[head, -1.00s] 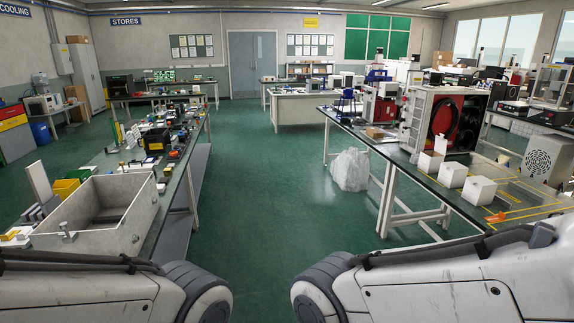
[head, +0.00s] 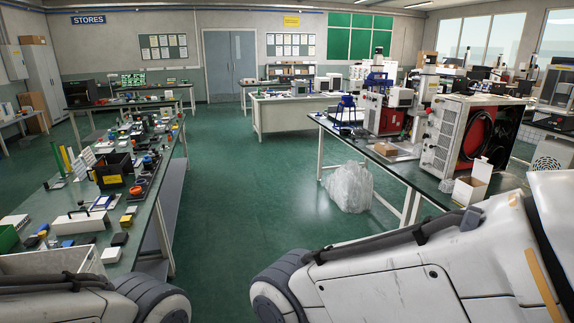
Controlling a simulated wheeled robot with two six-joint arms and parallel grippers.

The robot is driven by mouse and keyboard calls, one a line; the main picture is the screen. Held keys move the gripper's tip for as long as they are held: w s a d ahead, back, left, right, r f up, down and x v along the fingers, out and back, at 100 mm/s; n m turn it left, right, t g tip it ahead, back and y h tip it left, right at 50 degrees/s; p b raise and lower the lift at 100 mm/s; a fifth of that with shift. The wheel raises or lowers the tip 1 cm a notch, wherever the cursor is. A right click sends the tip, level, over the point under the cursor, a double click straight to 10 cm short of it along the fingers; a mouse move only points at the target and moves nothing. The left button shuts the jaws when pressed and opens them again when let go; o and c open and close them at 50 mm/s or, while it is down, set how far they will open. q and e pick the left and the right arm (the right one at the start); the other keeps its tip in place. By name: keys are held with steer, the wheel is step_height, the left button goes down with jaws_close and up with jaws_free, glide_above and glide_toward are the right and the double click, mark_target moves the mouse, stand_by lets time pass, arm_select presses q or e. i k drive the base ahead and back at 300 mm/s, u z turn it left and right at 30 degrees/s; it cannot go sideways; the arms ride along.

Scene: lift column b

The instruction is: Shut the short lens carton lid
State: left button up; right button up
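A small white carton (head: 466,192) stands on the right bench, in front of the large grey-and-red machine, with a white flap or lid raised at its back right. It looks open at the top. I cannot tell from its size whether it is the short lens carton. My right arm covers the bench to the right of and below it. Both my arms show only as large white links along the bottom of the view. Neither gripper is in view.
The right bench (head: 400,176) also bears a brown box (head: 384,149) and a large cabinet-like machine (head: 447,137). A clear plastic bag (head: 346,187) sits on the floor beside its leg. The cluttered left bench (head: 150,225) leaves a clear green aisle (head: 235,215) between them.

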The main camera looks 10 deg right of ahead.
mark_target(482, 170)
steer(key=z, duration=0.7)
steer(key=i, duration=1.3)
steer(key=z, duration=1.2)
steer(key=i, duration=1.9)
steer(key=z, duration=0.3)
